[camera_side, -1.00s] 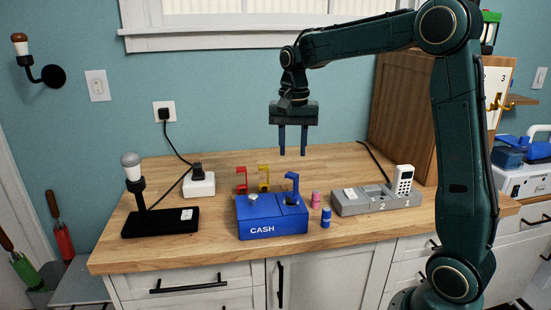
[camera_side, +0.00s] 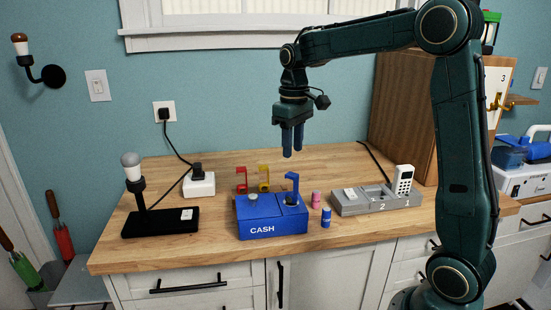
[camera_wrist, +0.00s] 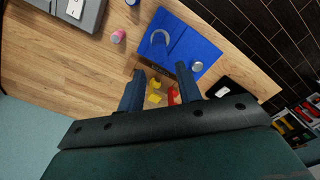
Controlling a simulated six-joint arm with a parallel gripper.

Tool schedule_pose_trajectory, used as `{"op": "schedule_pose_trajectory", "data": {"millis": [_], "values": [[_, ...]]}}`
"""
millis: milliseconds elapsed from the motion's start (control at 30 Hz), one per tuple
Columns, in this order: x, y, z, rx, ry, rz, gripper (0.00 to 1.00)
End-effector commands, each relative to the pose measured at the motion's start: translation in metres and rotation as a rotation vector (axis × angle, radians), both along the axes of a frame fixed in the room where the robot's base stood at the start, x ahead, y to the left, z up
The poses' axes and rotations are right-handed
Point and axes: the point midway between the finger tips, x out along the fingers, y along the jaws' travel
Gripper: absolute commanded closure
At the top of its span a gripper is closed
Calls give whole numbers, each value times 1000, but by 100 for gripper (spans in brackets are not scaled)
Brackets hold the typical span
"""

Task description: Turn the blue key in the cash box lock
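The blue cash box (camera_side: 272,227), marked CASH, sits on the wooden counter. A blue key (camera_side: 291,183) with a hooked top stands upright on the right part of its top; the wrist view shows the key (camera_wrist: 161,37) from above. A silver knob (camera_side: 253,198) is on the left part of the top. My gripper (camera_side: 292,154) hangs in the air above and behind the box, fingers down, apart from the key. Whether the key sits fully in the lock is hidden.
Red (camera_side: 241,180) and yellow (camera_side: 264,178) keys stand behind the box. Pink (camera_side: 316,200) and blue (camera_side: 326,218) cylinders stand to its right, beside a grey numbered tray (camera_side: 350,208). A black lamp base (camera_side: 160,222) is at left. The counter's back middle is clear.

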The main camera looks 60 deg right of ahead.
Motion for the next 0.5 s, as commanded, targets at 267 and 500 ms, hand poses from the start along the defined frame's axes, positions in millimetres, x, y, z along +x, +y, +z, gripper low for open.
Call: {"op": "schedule_pose_trajectory", "data": {"millis": [267,500], "values": [[0,0,-4,0,0,-2,65],[0,0,-18,0,1,-3,65]]}}
